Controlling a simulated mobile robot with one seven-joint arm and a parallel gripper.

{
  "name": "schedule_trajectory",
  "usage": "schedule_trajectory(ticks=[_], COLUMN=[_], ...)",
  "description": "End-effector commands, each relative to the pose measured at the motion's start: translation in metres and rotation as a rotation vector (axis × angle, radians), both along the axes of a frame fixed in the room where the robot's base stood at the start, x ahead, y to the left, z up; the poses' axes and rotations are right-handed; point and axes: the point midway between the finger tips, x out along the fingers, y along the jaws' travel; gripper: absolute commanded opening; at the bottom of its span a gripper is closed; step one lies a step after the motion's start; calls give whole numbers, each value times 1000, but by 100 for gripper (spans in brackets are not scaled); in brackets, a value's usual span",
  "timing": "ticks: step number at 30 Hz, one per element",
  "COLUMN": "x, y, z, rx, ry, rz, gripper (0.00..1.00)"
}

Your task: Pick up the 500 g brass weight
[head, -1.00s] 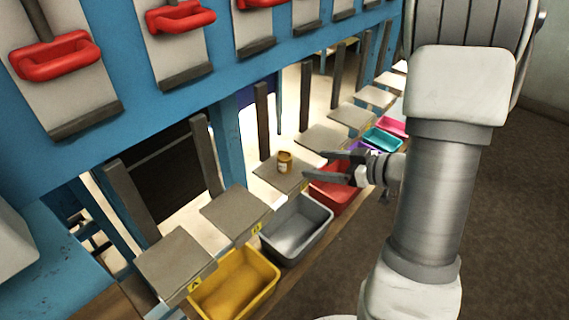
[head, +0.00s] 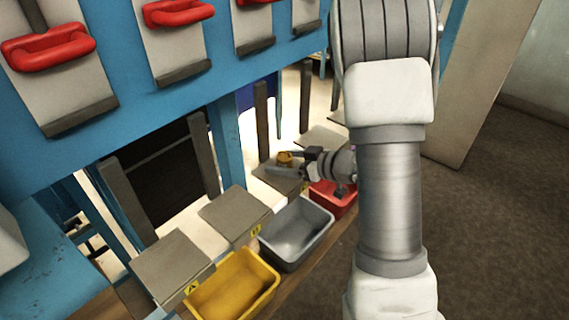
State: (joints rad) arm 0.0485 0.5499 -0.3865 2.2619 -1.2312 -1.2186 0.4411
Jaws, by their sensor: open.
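The brass weight (head: 284,158) is a small golden-brown cylinder standing on a grey plate (head: 268,174), in the middle of the head view. My gripper (head: 282,163) is at this plate, reaching in from the right with its fingers pointing left. The jaws are open. One finger passes by the top of the weight and the other is nearer the camera, at its lower front. The fingers partly hide the weight, and I cannot tell whether they touch it.
Similar grey plates (head: 236,213) stand in a row, each with a dark upright post behind. Below them are a yellow bin (head: 232,290), a grey bin (head: 297,232) and a red bin (head: 332,200). A blue frame with red handles (head: 180,13) rises above.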

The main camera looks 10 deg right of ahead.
Motion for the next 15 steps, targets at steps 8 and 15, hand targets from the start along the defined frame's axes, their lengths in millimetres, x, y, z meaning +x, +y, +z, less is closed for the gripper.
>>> schedule_trajectory(ticks=[8, 15], x=[0, 0], y=[0, -1], z=[0, 0], rx=[0, 0], ry=[0, 0], rz=[0, 0], gripper=[60, 16])
